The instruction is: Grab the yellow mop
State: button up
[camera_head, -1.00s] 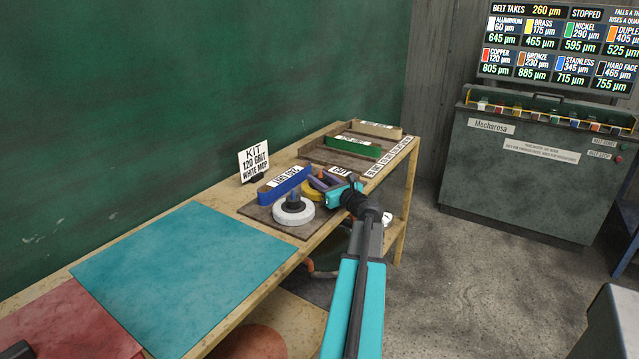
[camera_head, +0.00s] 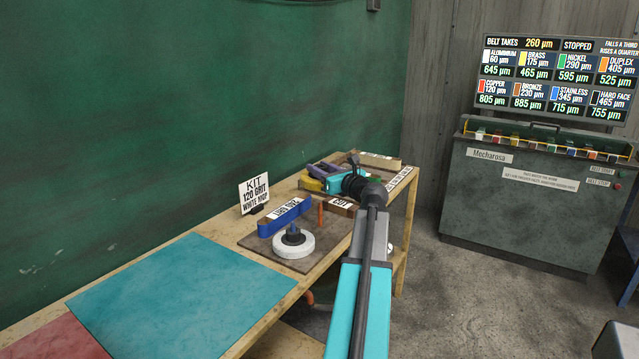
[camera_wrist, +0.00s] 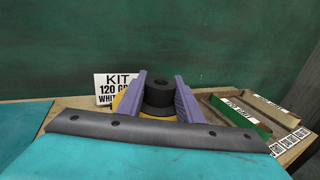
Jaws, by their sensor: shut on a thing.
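The yellow mop (camera_head: 310,184) is a yellow disc with a black hub (camera_wrist: 158,92). My gripper (camera_head: 319,171) is shut on the hub and holds the mop above the bench. In the wrist view the purple fingers of my gripper (camera_wrist: 161,82) stand on both sides of the hub. Yellow parts of the disc show behind and below the fingers; most of the disc is hidden there.
A white mop (camera_head: 293,244) sits on the dark board beside a blue bar (camera_head: 284,217), a bare orange peg (camera_head: 320,213) and a brown bar (camera_head: 341,206). A kit sign (camera_head: 253,195) stands behind. The teal mat (camera_head: 190,295) is clear.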

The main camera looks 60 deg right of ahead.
jog(key=shift+r, duration=1.05)
